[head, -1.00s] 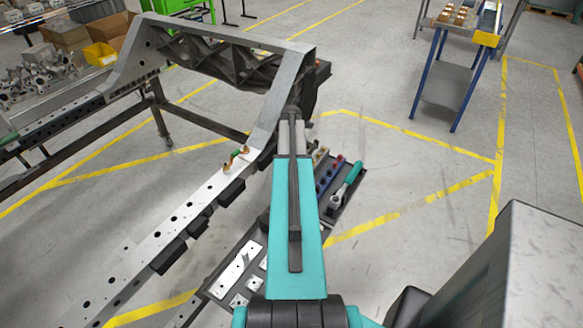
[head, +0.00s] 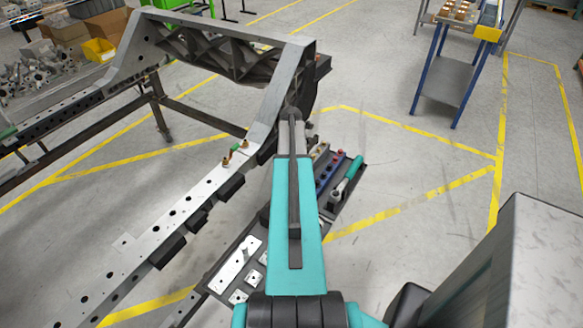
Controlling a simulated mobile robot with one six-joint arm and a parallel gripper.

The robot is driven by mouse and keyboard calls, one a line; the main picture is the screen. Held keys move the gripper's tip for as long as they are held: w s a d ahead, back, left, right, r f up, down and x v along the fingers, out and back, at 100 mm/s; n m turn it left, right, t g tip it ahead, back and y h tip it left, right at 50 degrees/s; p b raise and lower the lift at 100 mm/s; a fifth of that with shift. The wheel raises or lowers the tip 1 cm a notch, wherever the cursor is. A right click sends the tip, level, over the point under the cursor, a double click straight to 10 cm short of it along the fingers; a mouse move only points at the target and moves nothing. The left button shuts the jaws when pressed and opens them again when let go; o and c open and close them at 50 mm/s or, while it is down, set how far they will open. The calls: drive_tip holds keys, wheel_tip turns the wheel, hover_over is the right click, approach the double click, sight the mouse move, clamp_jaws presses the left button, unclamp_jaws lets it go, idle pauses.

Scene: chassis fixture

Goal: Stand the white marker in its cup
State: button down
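I cannot make out the white marker or its cup in the head view. My teal arm fills the centre of the picture and hides part of the dark tray (head: 222,285) behind it. The far end of the arm reaches toward the corner of the metal chassis frame (head: 268,112). My gripper's fingers do not show, so I cannot see whether they hold anything.
A green-handled ratchet (head: 350,173) and a blue rack (head: 327,178) sit right of my arm. Metal plates (head: 236,264) lie on the tray at left. A blue-legged cart (head: 444,77) stands at back right. Open floor with yellow lines lies between.

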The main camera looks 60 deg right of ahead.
drive_tip(key=shift+f, duration=0.2)
drive_tip(key=c, duration=1.5)
unclamp_jaws()
drive_tip(key=shift+c, duration=0.2)
wheel_tip(320, 180, up, 9)
drive_tip(key=p, duration=0.4)
drive_tip(key=shift+p, duration=0.3)
drive_tip(key=shift+r, duration=0.1)
